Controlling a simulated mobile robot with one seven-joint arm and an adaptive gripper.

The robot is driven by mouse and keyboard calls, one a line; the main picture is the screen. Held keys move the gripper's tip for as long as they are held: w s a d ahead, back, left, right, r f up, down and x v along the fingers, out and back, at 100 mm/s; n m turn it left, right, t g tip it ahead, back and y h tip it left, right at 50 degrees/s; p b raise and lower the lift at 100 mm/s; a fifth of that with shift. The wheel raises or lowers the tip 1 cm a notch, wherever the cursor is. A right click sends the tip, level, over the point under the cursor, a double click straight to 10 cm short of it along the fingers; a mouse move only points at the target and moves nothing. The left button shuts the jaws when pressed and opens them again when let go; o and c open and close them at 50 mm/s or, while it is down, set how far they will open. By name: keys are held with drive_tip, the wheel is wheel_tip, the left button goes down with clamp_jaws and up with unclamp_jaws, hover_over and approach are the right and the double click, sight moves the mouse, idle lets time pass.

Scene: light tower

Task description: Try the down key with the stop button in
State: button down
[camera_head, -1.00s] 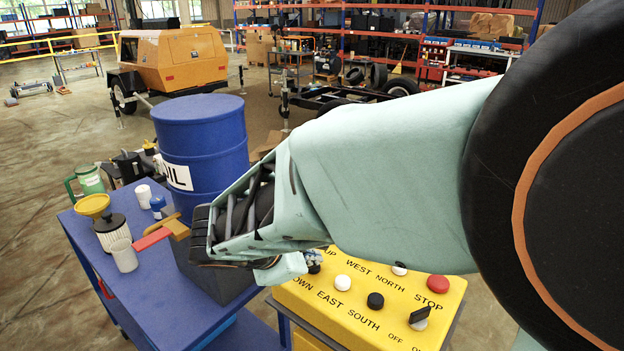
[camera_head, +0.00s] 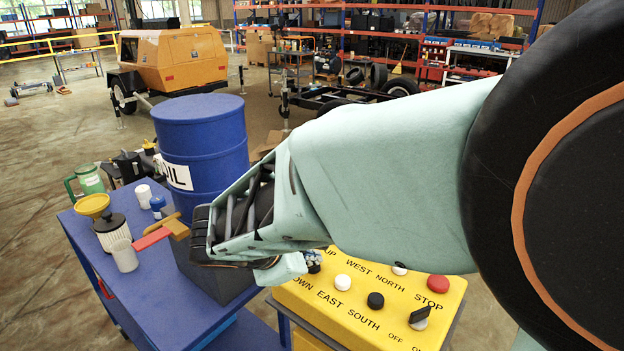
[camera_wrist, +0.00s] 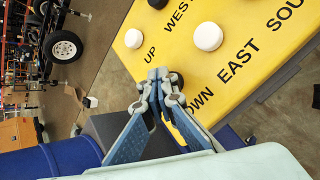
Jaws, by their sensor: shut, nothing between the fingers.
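The yellow control box (camera_head: 365,330) stands at the lower right, with labelled keys on its sloping top. The red stop button (camera_head: 438,284) is beside the STOP label; I cannot tell whether it is pressed in. In the wrist view, the dark down key (camera_wrist: 177,80) is beside the DOWN label, partly hidden behind my fingertips. My gripper (camera_wrist: 163,77) is shut and empty, its tips at or just above that key; contact cannot be told. In the head view, my arm hides most of the gripper and the box's left end.
A white key (camera_wrist: 208,37) by EAST and another white key (camera_wrist: 133,39) by UP are close to the fingers. A black switch (camera_head: 418,317) is at the box's right.

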sight(311, 268)
idle(0.6)
drive_tip(key=shift+r+p, duration=0.8)
drive_tip(key=shift+r, duration=0.2)
wheel_tip(311, 268, up, 5)
drive_tip(key=p, duration=0.4)
